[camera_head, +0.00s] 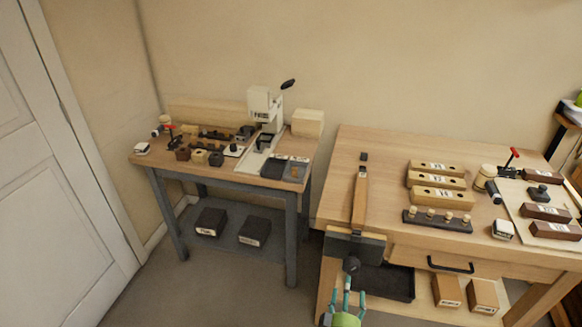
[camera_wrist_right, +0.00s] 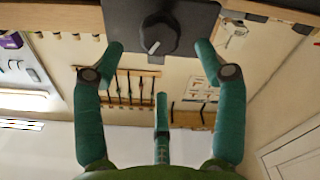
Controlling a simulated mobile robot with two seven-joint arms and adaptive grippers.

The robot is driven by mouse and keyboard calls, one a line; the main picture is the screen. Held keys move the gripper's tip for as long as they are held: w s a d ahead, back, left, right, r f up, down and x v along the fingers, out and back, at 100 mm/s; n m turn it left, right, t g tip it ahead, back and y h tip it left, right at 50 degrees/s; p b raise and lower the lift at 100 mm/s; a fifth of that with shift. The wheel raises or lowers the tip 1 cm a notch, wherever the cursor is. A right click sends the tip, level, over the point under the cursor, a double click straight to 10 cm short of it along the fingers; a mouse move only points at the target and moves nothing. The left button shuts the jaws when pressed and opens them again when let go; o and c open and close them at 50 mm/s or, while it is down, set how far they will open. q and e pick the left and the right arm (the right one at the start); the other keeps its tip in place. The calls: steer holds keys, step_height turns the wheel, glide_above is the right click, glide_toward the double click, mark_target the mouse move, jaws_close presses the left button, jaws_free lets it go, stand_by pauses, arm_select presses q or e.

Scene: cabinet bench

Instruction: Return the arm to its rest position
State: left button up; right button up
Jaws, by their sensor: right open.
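My right gripper (camera_head: 353,293) shows at the bottom centre of the head view, with teal fingers and a green palm. It is in front of the vise (camera_head: 340,243) on the right workbench. In the right wrist view my gripper (camera_wrist_right: 160,65) has its fingers spread apart, with nothing held between them. The vise's dark round knob (camera_wrist_right: 159,36) is beyond the fingertips at the top of that view and looks apart from them. My left gripper is in neither view.
The workbench (camera_head: 390,150) carries wooden blocks (camera_head: 435,182) and a peg rack (camera_head: 437,219). A drawer handle (camera_head: 450,265) sticks out below its top. A smaller table (camera_head: 220,167) with a white press (camera_head: 262,110) stands left. Open floor (camera_head: 200,290) lies left of my gripper.

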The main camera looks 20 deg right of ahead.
steer(key=s+a+f+n+g+y, duration=0.1)
steer(key=s+a+f+g+y, duration=0.3)
steer(key=s+f, duration=0.4)
steer(key=s+a+f+n+g+y, duration=0.1)
steer(key=s+a+f+y, duration=0.45)
steer(key=f, duration=0.55)
steer(key=s+d+f+g, duration=0.1)
steer(key=s+f+g, duration=0.3)
steer(key=s, duration=0.9)
steer(key=s+d+f+g, duration=0.1)
steer(key=s+f+g, duration=0.4)
steer(key=s, duration=0.8)
steer(key=shift+d+f+m, duration=0.15)
steer(key=shift+d+m, duration=0.05)
steer(key=shift+m, duration=0.2)
